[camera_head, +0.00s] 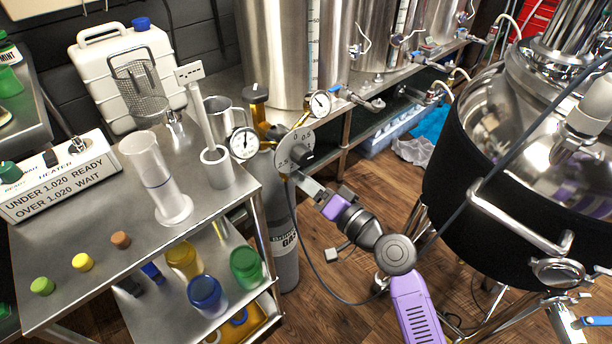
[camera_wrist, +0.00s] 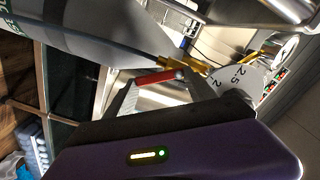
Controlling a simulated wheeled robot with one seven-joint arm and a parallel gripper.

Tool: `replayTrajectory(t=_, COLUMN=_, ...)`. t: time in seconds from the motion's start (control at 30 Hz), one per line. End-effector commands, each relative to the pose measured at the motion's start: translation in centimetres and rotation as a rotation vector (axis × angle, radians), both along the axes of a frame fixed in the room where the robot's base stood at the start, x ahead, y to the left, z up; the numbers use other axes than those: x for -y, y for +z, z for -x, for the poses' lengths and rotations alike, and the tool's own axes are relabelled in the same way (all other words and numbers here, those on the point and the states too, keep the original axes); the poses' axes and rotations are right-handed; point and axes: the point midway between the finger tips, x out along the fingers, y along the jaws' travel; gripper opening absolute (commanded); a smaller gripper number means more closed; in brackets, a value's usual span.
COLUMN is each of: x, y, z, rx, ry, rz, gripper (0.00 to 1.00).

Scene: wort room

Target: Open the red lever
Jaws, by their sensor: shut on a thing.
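The red lever (camera_wrist: 155,77) is a short red bar in the wrist view, lying between my fingertips, beside a brass fitting (camera_wrist: 178,65). My gripper (camera_wrist: 160,80) is shut on it. In the head view my gripper (camera_head: 291,177) is at the regulator on top of the grey gas cylinder (camera_head: 285,262), just below the round numbered dial plate (camera_head: 290,150). The red lever is hidden in the head view. The dial plate also shows to the right of my fingers in the wrist view (camera_wrist: 238,82).
Two round gauges, left (camera_head: 244,143) and right (camera_head: 319,104), flank the dial plate. A steel cart (camera_head: 90,235) with cylinders, coloured caps and jars stands at left. A large black-jacketed kettle (camera_head: 480,170) stands at right. Steel tanks (camera_head: 280,50) line the back shelf.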

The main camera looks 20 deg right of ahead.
Motion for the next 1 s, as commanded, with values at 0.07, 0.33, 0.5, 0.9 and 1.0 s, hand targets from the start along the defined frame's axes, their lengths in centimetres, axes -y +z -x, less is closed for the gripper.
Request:
replayTrajectory(t=0.07, x=-0.01, y=-0.12, z=0.09, rx=-0.020, ry=-0.001, rz=-0.058, gripper=0.23)
replayTrajectory(t=0.33, x=-0.33, y=-0.44, z=0.18, rx=-0.071, ry=-0.002, rz=-0.214, gripper=0.23)
replayTrajectory(t=0.5, x=-0.44, y=-0.56, z=0.22, rx=-0.089, ry=-0.002, rz=-0.269, gripper=0.23)
replayTrajectory(t=0.9, x=-0.49, y=-0.67, z=0.24, rx=-0.098, ry=-0.003, rz=-0.301, gripper=0.23)
replayTrajectory(t=1.0, x=-0.48, y=-0.68, z=0.24, rx=-0.098, ry=-0.003, rz=-0.300, gripper=0.23)
